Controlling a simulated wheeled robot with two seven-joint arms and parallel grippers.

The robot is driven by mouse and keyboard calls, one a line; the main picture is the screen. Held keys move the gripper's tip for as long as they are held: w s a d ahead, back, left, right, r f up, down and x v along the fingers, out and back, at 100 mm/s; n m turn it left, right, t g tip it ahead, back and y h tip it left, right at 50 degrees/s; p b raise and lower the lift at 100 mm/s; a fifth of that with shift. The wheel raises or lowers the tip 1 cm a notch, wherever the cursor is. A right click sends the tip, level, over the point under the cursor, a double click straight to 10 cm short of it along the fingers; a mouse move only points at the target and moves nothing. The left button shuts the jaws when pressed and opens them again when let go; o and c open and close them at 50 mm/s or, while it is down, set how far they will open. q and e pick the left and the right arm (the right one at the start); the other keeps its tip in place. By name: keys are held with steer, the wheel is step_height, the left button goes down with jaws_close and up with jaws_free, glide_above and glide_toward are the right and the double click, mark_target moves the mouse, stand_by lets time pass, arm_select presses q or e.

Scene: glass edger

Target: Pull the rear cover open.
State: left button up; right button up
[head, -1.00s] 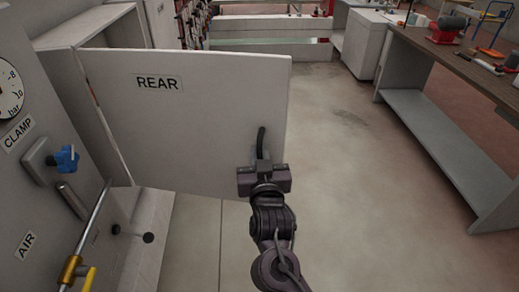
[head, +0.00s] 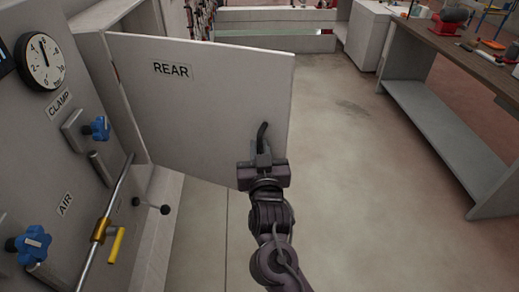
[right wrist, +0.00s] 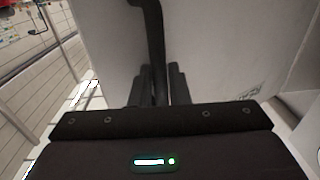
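The rear cover (head: 195,110) is a pale panel labelled REAR, swung out from the machine at the left on its left edge. A dark curved handle (head: 263,136) sits near its right edge. My right gripper (head: 263,160) is at the handle's lower part. In the right wrist view the two fingers (right wrist: 156,88) stand on either side of the dark handle (right wrist: 155,45), close against it. The gripper body hides the handle's lower end in the head view. My left gripper is not in view.
The machine front at left carries a gauge (head: 40,62), blue knobs (head: 97,128), a yellow valve lever (head: 116,245) and a black-knobbed rod (head: 164,209). A workbench (head: 440,120) with tools stands at right. The floor between cover and bench is clear.

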steer(key=shift+o, duration=1.3)
steer(key=shift+s+f, duration=0.1)
steer(key=s+d+b, duration=0.1)
steer(key=s+b, duration=0.1)
steer(key=s, duration=0.5)
steer(key=shift+s+d+b, duration=0.25)
steer(key=shift+b, duration=0.1)
